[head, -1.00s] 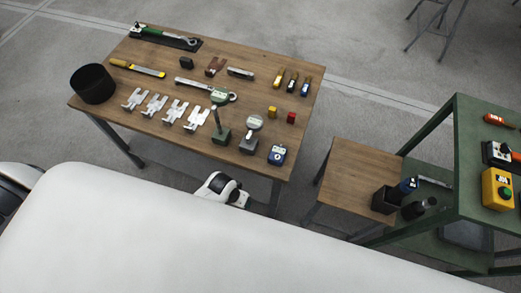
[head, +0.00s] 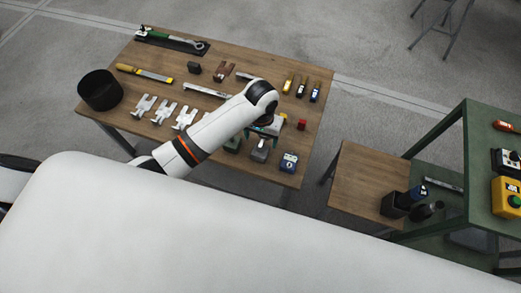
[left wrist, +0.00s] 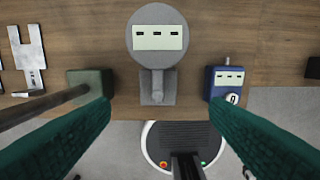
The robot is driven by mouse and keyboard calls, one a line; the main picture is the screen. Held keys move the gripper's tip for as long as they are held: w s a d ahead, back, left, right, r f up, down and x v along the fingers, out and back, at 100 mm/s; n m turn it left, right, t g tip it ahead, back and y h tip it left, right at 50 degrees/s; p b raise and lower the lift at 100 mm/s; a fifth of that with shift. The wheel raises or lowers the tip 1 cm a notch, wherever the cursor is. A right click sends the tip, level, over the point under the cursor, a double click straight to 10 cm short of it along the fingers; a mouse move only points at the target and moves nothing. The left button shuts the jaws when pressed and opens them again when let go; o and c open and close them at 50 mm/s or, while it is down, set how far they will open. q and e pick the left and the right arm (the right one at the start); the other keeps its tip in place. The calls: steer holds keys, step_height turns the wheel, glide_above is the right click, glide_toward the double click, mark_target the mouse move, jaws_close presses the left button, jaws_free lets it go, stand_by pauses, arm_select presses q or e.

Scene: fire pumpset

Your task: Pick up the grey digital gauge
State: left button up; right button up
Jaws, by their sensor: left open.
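The grey digital gauge (left wrist: 157,55) shows in the left wrist view as a round grey face with a pale display on a grey stand. It stands near the table's front edge. In the head view only its lower part (head: 261,150) shows; my left arm and hand hide the rest. My left gripper (left wrist: 160,105) is open, with its green fingers spread on either side of the gauge's base in the picture. I see no finger touching it. In the head view the left gripper (head: 267,129) is over the gauge. My right gripper is not in view.
A green block with a rod (left wrist: 90,85) stands left of the gauge and a blue device (left wrist: 226,82) stands right, both close by. A red cube (head: 302,125), metal brackets (head: 163,110) and a black pot (head: 99,90) share the wooden table. A green shelf (head: 468,150) is at right.

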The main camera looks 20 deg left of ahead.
mark_target(261, 149)
arm_select(q)
step_height(261, 149, down, 4)
steer(key=shift+r, duration=0.1)
steer(key=f, duration=0.5)
steer(key=shift+w+a+f, duration=0.15)
steer(key=shift+w+f, duration=0.1)
steer(key=shift+f, duration=0.1)
steer(key=c, duration=1.5)
steer(key=shift+r, duration=0.1)
jaws_close()
